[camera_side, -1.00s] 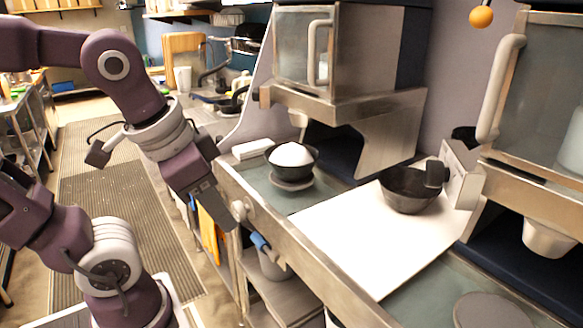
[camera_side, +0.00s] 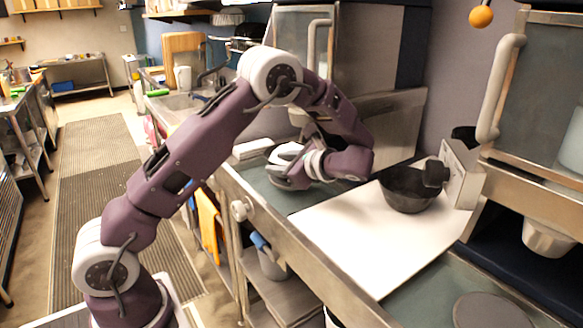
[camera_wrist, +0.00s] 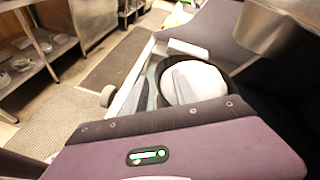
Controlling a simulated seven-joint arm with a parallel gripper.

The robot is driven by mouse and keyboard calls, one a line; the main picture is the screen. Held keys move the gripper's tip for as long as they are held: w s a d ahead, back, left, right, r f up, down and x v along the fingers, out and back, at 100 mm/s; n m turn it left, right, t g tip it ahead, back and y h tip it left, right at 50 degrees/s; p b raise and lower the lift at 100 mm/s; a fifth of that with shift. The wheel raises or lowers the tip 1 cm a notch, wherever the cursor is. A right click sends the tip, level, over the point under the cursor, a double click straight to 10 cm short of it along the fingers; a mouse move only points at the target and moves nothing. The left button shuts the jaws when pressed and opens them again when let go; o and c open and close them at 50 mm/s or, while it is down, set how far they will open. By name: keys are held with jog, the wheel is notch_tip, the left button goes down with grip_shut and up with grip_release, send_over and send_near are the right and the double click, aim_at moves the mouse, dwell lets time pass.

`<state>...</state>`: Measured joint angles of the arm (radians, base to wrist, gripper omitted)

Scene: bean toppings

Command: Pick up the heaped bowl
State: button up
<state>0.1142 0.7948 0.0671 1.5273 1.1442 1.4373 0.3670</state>
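The heaped bowl is a black bowl (camera_wrist: 226,66) with a smooth white heap (camera_wrist: 205,83) in it. In the side view my arm and gripper hide most of it, and a bit of white shows at the gripper. I see a gap between the fingers and cannot tell whether either touches the bowl. The bowl's base is hidden.
An empty dark bowl (camera_side: 408,190) stands right of my gripper, by a grey box (camera_side: 462,175). A white board (camera_side: 355,235) on the counter is clear in front. A small white block (camera_side: 251,149) lies behind left. A metal housing (camera_wrist: 285,25) overhangs close by.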

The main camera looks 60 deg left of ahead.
jog(key=shift+x, duration=1)
grip_shut()
dwell(0.6)
